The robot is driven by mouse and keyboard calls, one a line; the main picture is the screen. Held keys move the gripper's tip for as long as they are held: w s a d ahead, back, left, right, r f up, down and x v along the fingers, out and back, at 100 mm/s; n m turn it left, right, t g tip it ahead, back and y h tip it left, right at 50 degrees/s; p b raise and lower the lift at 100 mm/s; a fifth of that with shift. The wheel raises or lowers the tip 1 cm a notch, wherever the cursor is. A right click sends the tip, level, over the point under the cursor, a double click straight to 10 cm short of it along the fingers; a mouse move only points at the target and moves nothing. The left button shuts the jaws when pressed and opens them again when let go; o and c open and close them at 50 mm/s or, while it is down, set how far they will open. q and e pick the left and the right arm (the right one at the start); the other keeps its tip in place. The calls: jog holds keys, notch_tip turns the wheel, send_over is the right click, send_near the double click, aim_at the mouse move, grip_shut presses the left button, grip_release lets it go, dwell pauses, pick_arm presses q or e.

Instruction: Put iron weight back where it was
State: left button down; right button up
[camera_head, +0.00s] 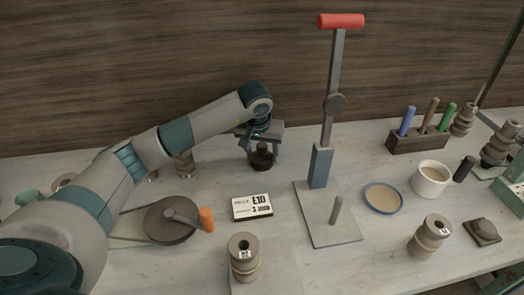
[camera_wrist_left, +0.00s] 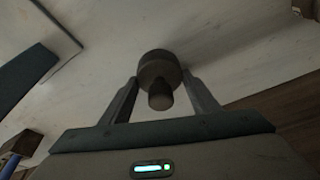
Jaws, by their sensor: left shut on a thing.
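The iron weight (camera_head: 262,160) is a dark, round piece with a knob, near the back of the table, left of the lever press. My left gripper (camera_head: 262,146) comes down over it from above and is shut on it. In the left wrist view the weight (camera_wrist_left: 158,70) sits between the two fingertips (camera_wrist_left: 160,92), its knob towards the camera. I cannot tell whether its base touches the table. My right gripper is not in view.
A lever press (camera_head: 322,225) with a red handle stands right of the weight. A price card (camera_head: 252,207), a round disc with an orange handle (camera_head: 170,220) and a ringed clay piece (camera_head: 244,258) lie nearer. A blue-rimmed dish (camera_head: 383,198) and white cup (camera_head: 430,180) are at right.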

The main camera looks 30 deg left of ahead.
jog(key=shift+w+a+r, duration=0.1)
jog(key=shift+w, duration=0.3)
pick_arm(q)
jog(key=c, duration=0.7)
grip_release()
jog(key=shift+o, duration=0.2)
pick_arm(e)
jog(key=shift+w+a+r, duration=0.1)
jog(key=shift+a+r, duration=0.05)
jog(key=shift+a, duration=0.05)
